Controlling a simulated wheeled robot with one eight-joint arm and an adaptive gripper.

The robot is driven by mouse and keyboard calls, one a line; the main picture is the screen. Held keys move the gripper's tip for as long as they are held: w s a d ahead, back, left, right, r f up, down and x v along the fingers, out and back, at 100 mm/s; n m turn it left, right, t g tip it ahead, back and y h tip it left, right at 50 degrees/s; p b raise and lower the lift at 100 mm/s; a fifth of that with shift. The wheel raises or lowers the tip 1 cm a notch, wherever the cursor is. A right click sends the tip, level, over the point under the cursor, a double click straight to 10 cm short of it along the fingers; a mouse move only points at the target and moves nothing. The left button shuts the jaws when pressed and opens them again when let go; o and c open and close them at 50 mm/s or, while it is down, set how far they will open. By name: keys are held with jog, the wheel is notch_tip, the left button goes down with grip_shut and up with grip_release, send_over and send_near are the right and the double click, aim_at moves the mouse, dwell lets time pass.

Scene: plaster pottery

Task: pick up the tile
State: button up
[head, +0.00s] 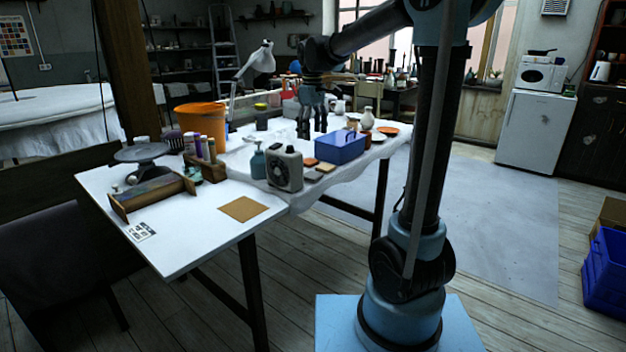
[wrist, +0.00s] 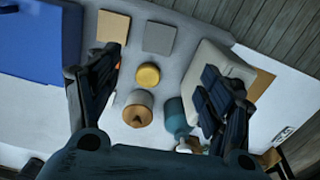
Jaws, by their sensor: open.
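Several flat tiles lie by the blue box on the white table. In the head view I see an orange tile (head: 310,162), a tan tile (head: 326,167) and a grey tile (head: 312,176). The wrist view shows the tan tile (wrist: 114,26) and the grey tile (wrist: 158,38) near the top; a bit of orange shows behind the left finger. I cannot tell which tile is meant. My gripper (head: 312,130) hangs over the table behind them, open and empty. In the wrist view its fingers (wrist: 160,72) are wide apart, with a yellow round thing (wrist: 148,76) between them.
The blue box (head: 340,147) stands right of the tiles, the boxy beige device (head: 285,169) left. A teal bottle (head: 258,163) and orange bucket (head: 200,118) stand farther left. A lidded jar (wrist: 137,110) is below my gripper. A brown square (head: 243,208) lies on clear tabletop.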

send_over(311, 174)
jog(key=f, duration=1)
jog(key=shift+s+d+f, duration=0.15)
jog(key=shift+s+d, duration=0.15)
jog(key=f, duration=0.3)
jog(key=shift+w+a+f, duration=0.2)
jog(key=shift+f, duration=0.9)
jog(key=c, duration=1.2)
